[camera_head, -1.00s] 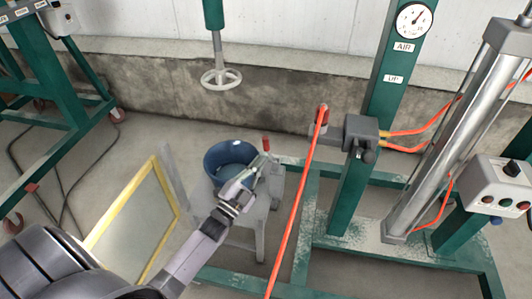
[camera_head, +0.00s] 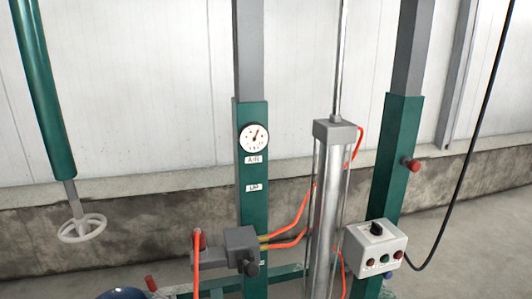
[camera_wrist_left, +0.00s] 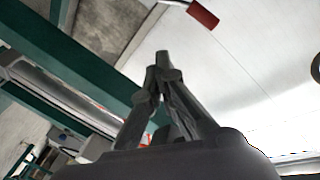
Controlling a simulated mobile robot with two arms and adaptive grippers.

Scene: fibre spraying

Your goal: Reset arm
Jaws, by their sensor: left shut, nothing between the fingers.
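My left gripper (camera_wrist_left: 162,65) shows in the left wrist view with its dark fingers together at the tips and nothing between them. A red-ended handle (camera_wrist_left: 202,15) shows beyond the fingertips, apart from them. Neither of my arms shows in the head view now. My right gripper is in no view.
In the head view a green frame (camera_head: 252,195) carries a pressure gauge (camera_head: 254,138) and a valve block (camera_head: 238,247) with orange hoses. A cylinder (camera_head: 325,215) and a control box (camera_head: 375,245) stand to the right. A handwheel (camera_head: 82,228) hangs at left. The blue bucket's rim (camera_head: 122,293) shows at the bottom edge.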

